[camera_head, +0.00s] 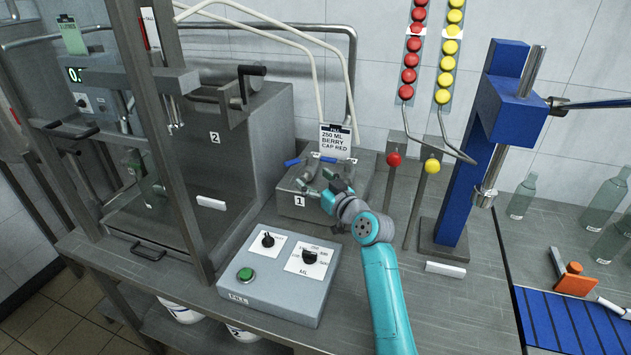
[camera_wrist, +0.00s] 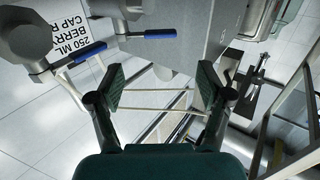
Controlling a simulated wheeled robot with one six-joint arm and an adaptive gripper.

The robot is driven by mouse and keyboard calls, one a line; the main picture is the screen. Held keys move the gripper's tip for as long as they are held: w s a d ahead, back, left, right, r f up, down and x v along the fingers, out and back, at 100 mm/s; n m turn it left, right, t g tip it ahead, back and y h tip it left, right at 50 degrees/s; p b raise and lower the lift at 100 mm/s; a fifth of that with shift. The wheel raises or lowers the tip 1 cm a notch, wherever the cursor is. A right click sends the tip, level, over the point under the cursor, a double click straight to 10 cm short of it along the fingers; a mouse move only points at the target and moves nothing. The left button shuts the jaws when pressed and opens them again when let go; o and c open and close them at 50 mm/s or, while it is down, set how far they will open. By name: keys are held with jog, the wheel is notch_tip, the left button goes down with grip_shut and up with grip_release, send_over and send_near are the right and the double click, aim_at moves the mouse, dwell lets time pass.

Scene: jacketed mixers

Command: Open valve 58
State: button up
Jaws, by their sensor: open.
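No number 58 is readable in either view. Two valves with blue lever handles stand side by side above the metal box marked 1: a left blue handle (camera_head: 295,162) and a right blue handle (camera_head: 328,159). Two blue handles also show in the wrist view, one by the label (camera_wrist: 88,53) and one nearer the middle (camera_wrist: 146,36). My gripper (camera_head: 314,182) is in front of and just below these handles, over the box. In the wrist view its two dark fingers (camera_wrist: 162,85) are apart with nothing between them. The handles lie beyond the fingertips, and no contact shows.
A card (camera_head: 335,141) reads "FILL 250 ML BERRY CAP RED". A control box (camera_head: 280,300) with a green button and knobs stands in front. The machine marked 2 (camera_head: 245,150) is at left. A blue press (camera_head: 480,150) and bottles (camera_head: 606,200) are at right.

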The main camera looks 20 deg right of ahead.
jog(key=shift+s+d, duration=0.1)
jog(key=shift+s, duration=0.15)
